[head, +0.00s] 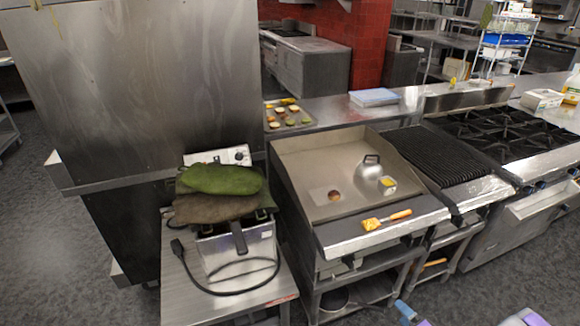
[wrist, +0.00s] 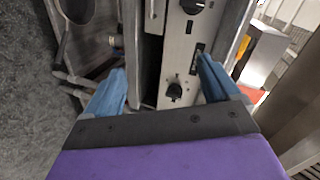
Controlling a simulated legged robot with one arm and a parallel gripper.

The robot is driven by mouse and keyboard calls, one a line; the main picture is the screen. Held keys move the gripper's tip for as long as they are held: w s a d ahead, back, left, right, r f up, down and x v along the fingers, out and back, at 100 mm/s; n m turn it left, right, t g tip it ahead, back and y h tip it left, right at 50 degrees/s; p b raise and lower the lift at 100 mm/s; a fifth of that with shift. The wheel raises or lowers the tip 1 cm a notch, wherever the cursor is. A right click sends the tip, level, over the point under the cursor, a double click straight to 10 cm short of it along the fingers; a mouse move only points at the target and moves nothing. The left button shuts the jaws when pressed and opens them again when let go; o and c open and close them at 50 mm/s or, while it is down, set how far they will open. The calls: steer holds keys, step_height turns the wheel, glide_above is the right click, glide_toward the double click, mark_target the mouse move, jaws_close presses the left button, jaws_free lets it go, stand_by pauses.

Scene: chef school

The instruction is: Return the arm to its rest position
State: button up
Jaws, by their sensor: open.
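My gripper (wrist: 163,80) shows in the wrist view with two blue fingers spread wide apart and nothing between them. It faces a metal control panel (wrist: 178,62) with black knobs, and I cannot tell whether the fingers touch it. In the head view only a blue fingertip of my gripper (head: 404,309) and some purple parts show at the bottom edge, low in front of the cooking line. The rest of my arm is hidden below the frame.
A fryer (head: 235,250) with green and brown cloths stands left on a steel table (head: 185,300). A charbroiler (head: 440,155) and burner range (head: 505,130) stand right. Grey floor is open at left.

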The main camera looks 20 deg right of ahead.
steer(key=w+d+r+n+g+h, duration=0.25)
steer(key=w+r+n+g, duration=0.3)
steer(key=w+r, duration=0.5)
steer(key=s+a+r+n+g+h, duration=0.1)
steer(key=a+r+g, duration=0.1)
steer(key=a+r, duration=0.45)
steer(key=s+a+r+n+g+h, duration=0.1)
steer(key=a+r+g, duration=0.2)
steer(key=r, duration=0.6)
steer(key=s+a+r+n+g+y, duration=0.1)
steer(key=s+a+r, duration=0.4)
steer(key=s+a, duration=0.5)
steer(key=s+a+r+n+g+y, duration=0.1)
steer(key=s+a+r+n+g, duration=0.2)
steer(key=s+a, duration=0.7)
steer(key=s+a+r+n+g+y, duration=0.1)
steer(key=s+a+r+n+g, duration=0.1)
steer(key=s+a+r, duration=0.4)
steer(key=s+a, duration=0.4)
steer(key=shift+a+r, duration=0.4)
